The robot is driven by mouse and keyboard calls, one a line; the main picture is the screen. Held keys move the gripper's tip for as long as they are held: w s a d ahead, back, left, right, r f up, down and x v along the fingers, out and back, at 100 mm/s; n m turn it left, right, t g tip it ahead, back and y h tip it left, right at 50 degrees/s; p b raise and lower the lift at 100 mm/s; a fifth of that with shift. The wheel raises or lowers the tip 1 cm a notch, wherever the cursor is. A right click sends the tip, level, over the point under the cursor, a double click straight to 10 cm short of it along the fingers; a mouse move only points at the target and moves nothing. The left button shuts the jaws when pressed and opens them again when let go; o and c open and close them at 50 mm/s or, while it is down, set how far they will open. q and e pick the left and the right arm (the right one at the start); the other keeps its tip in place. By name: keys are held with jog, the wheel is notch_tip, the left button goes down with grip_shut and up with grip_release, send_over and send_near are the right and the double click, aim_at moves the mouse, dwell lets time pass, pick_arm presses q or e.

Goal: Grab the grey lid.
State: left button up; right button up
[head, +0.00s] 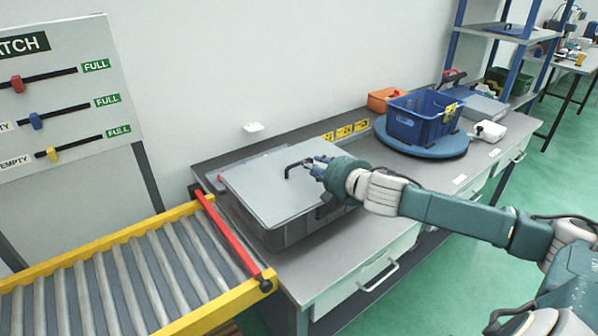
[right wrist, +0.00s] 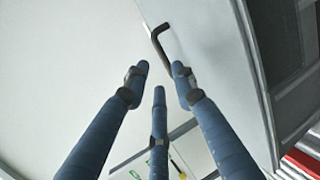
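The grey lid (head: 262,190) is a flat light-grey plate with a black bent handle (head: 291,168). It lies on top of a dark grey crate (head: 290,235) on the workbench. My right gripper (head: 314,166) reaches in from the right, just above the lid and beside its handle. In the right wrist view, the three blue fingers (right wrist: 160,75) are spread apart with nothing between them. The handle (right wrist: 158,38) shows just beyond the fingertips, on the lid (right wrist: 205,50). Whether a finger touches the handle is unclear. My left gripper is not in view.
A roller conveyor (head: 130,270) with yellow rails and a red bar (head: 230,238) stands at the left of the bench. A blue crate (head: 420,122) sits on a round blue turntable (head: 440,150) behind my right arm. An orange box (head: 382,99) stands behind. The bench front is clear.

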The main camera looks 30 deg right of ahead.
aim_at(302, 176)
jog(key=shift+p+x, duration=0.4)
jog(key=shift+x, duration=0.8)
jog(key=p+x, duration=0.1)
jog(key=x, duration=0.2)
jog(key=shift+w+a+f, duration=0.1)
jog(key=shift+w+f, duration=0.1)
jog(key=shift+w, duration=0.1)
jog(key=shift+w+f, duration=0.15)
jog(key=shift+w, duration=0.15)
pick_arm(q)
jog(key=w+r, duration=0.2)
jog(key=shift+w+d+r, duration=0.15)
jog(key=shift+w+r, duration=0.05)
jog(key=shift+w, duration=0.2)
pick_arm(e)
grip_shut()
